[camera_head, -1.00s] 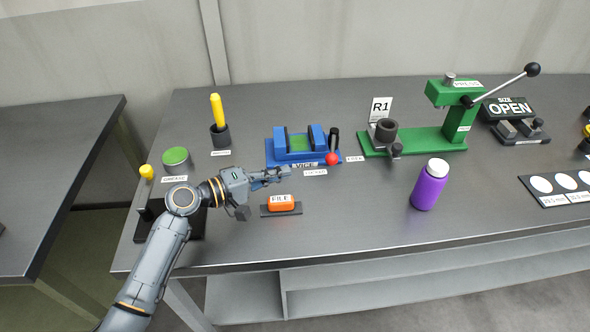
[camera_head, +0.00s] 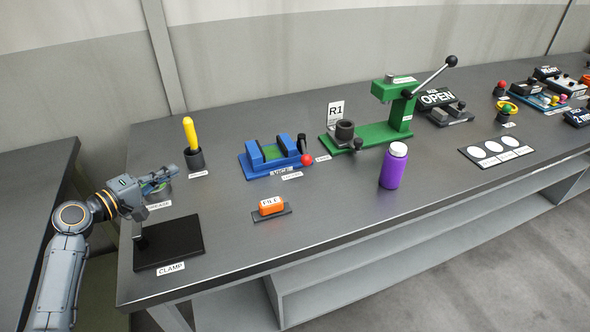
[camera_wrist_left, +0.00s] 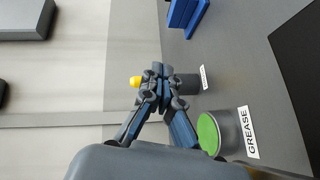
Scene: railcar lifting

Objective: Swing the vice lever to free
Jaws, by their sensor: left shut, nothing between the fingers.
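The blue vice (camera_head: 262,162) stands on the bench with two upright jaws and a VICE label on its front. Its lever ends in a red ball (camera_head: 306,160) at the vice's front right corner, with a black upright post behind it. Small tags lie in front of and to the right of the ball; their words are too small to read surely. My left gripper (camera_head: 172,171) is shut and empty over the grease can, left of the vice and apart from it. In the left wrist view, its closed fingers (camera_wrist_left: 157,72) overlap the dark cup. My right gripper is out of view.
The grease can (camera_wrist_left: 209,134) and a cup with a yellow handle (camera_head: 190,132) stand left of the vice. An orange file block (camera_head: 271,205) lies in front. The green press (camera_head: 375,133) and purple bottle (camera_head: 393,168) stand right. The black clamp pad (camera_head: 170,243) is near left.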

